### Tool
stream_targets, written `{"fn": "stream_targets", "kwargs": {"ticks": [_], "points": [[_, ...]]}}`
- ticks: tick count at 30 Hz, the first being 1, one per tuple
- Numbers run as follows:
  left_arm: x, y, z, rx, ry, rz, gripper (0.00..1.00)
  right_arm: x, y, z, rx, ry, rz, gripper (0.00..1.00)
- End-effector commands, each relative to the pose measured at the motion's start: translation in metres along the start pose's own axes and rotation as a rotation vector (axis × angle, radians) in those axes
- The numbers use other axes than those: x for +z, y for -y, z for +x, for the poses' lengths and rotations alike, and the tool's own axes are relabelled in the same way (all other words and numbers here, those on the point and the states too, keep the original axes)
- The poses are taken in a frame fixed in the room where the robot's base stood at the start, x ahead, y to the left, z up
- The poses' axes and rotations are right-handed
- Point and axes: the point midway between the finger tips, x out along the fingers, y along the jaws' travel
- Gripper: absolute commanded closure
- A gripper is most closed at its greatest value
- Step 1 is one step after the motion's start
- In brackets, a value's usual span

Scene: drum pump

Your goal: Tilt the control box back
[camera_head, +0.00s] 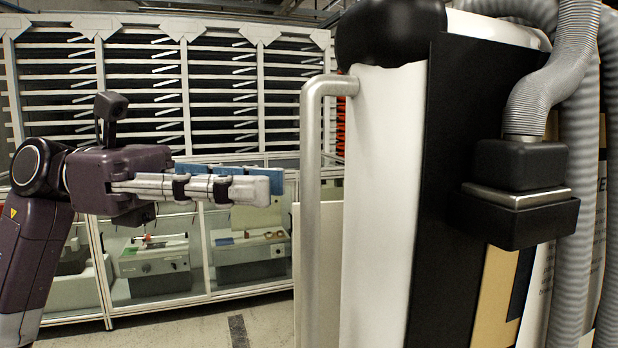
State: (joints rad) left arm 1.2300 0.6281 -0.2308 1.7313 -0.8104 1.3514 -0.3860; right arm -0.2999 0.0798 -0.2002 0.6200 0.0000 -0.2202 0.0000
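A tall white and black cabinet-like unit (385,190) fills the right half; no label shows whether it is the control box. A bent metal tube handle (311,200) runs up its left side and joins it near the top. A smaller black box (520,195) with a metal band is on its right face, under a grey corrugated hose. My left gripper (275,180) points right, its fingertips just left of the handle in the picture. Its fingers look apart, with a blue inner pad showing behind the near finger. Nothing shows between them. My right gripper is not visible.
Grey corrugated hoses (575,60) hang at the right. A white-framed rack (150,80) with slatted shelves stands behind, with glass cases (170,265) holding equipment below it. Some bare floor (200,328) shows at the lower left. The unit's lower part is cut off.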

Motion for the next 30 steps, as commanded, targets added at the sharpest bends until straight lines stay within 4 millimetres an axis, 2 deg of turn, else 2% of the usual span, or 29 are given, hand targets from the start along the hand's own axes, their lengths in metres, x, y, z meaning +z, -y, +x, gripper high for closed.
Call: {"fn": "stream_targets", "kwargs": {"ticks": [6, 12, 21, 27, 30], "points": [[0.004, 0.001, 0.037, -0.005, 0.002, -0.003, 0.80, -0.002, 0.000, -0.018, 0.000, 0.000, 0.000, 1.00], [0.002, 0.000, 0.056, -0.002, 0.004, -0.003, 0.80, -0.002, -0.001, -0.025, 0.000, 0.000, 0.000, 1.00], [0.001, 0.000, 0.059, -0.002, 0.005, -0.004, 0.80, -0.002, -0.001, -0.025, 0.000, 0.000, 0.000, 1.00], [0.001, 0.000, 0.059, -0.001, 0.005, -0.004, 1.00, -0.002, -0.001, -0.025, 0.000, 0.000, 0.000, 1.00], [0.001, 0.000, 0.059, -0.001, 0.005, -0.004, 1.00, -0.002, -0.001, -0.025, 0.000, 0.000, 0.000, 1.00]]}}
